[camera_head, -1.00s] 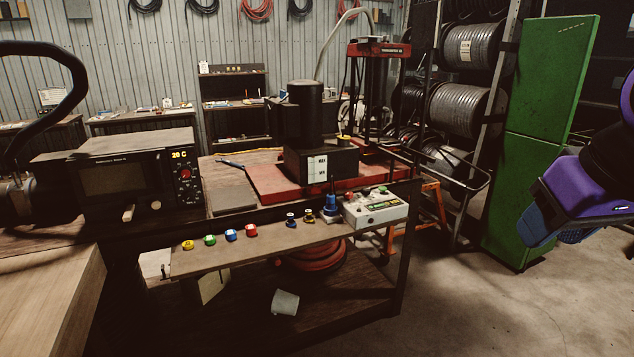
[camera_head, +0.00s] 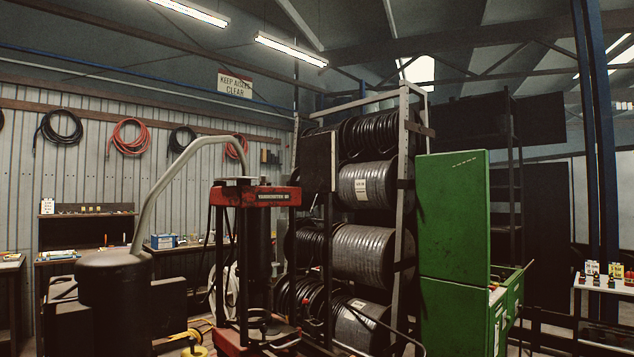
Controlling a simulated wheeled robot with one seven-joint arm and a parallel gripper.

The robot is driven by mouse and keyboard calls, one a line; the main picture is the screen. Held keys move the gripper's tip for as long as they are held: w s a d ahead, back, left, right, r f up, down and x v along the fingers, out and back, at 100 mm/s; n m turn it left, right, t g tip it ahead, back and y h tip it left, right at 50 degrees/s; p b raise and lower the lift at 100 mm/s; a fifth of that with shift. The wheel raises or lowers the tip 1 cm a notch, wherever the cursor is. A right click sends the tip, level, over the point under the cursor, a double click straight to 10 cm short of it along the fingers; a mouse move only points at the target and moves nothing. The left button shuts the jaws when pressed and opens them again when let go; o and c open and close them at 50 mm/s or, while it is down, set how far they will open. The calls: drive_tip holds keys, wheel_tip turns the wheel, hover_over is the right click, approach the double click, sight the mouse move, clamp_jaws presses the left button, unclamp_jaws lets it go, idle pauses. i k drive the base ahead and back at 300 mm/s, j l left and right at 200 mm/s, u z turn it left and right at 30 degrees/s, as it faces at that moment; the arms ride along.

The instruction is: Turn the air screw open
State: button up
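The red hose crimper press (camera_head: 255,196) stands left of centre, with dark uprights below its red head. A thick pale hose (camera_head: 180,185) curves from its top down to a black cylindrical unit (camera_head: 115,285) at the lower left. I cannot make out an air screw in this view; any such screw is hidden, too small to tell or outside the frame. My gripper is not in view.
A rack of hose reels (camera_head: 372,250) stands behind the press. A white-topped table (camera_head: 605,287) with small items is at the far right.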

sight(264, 180)
drive_tip(key=i+l+z, duration=0.2)
drive_tip(key=i, duration=0.6)
drive_tip(key=i+l+u, duration=0.15)
drive_tip(key=u, duration=0.25)
drive_tip(key=i+l+u, duration=0.25)
drive_tip(key=u, duration=0.15)
drive_tip(key=i+l+u, duration=0.4)
drive_tip(key=k+j, duration=0.05)
drive_tip(key=j, duration=0.05)
